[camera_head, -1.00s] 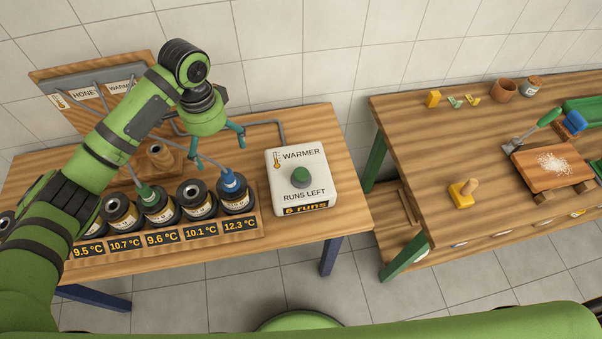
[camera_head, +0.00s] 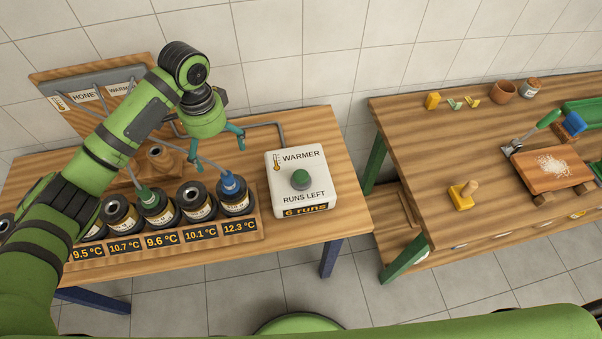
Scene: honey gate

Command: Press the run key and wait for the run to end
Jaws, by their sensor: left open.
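The white warmer box (camera_head: 285,166) stands at the right end of the left table. Its green round key (camera_head: 301,179) is on top, uncovered. Its display (camera_head: 305,210) reads "6 runs" under the words "RUNS LEFT". My left gripper (camera_head: 217,148) is open and empty, above the jars and left of the box, apart from the key. Several honey jars (camera_head: 120,214) stand in a wooden rack with displays reading 9.5, 10.7, 9.6, 10.1 and 12.3 °C. A green plug (camera_head: 148,196) and a blue plug (camera_head: 231,184) sit in two jars. My right gripper is not in view.
A honey warmer board (camera_head: 90,92) with cables stands behind the jars. A second table (camera_head: 420,140) on the right holds a yellow block with a peg (camera_head: 463,195), a board with white grains (camera_head: 550,165) and small pots. A gap separates the tables.

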